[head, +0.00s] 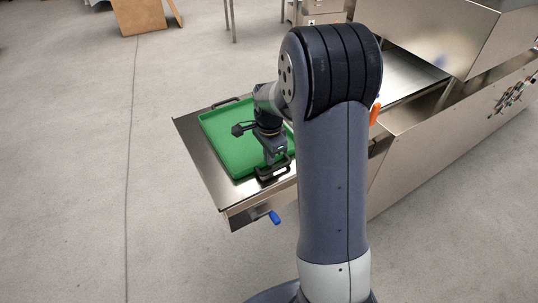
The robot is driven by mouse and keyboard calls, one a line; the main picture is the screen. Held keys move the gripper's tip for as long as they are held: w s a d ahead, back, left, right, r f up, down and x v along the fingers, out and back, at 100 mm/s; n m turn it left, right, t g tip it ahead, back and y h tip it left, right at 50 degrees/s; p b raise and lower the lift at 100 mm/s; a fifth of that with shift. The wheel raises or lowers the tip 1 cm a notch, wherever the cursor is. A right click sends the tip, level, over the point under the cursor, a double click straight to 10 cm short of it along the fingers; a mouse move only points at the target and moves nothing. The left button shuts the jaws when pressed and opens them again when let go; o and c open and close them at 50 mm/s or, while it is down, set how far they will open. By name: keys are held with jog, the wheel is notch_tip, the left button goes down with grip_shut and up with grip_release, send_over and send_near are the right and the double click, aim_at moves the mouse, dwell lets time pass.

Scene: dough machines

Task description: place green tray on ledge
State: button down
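The green tray (228,144) lies flat over the steel ledge (212,180) at the left end of the machine; I cannot tell whether it rests fully on it. A black handle (225,102) shows at the tray's far edge and another black handle (262,179) at its near edge. My gripper (274,162) points down at the near handle, over the tray's near right part. Its fingertips are small and dark against the handle, so I cannot tell whether they are closed on it. My arm hides the tray's right side.
The steel machine (430,140) extends to the right, with controls (512,95) on its side. A blue knob (275,217) sticks out below the ledge. A brown board (138,16) stands at the back. The floor to the left is clear.

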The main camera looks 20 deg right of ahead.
jog(key=c, duration=1.6)
grip_release()
notch_tip(320, 180, up, 12)
jog(key=shift+r, duration=0.15)
jog(key=shift+s, duration=0.1)
notch_tip(320, 180, down, 12)
jog(key=shift+f, duration=0.1)
jog(key=shift+r, duration=1.7)
jog(key=shift+f, duration=0.15)
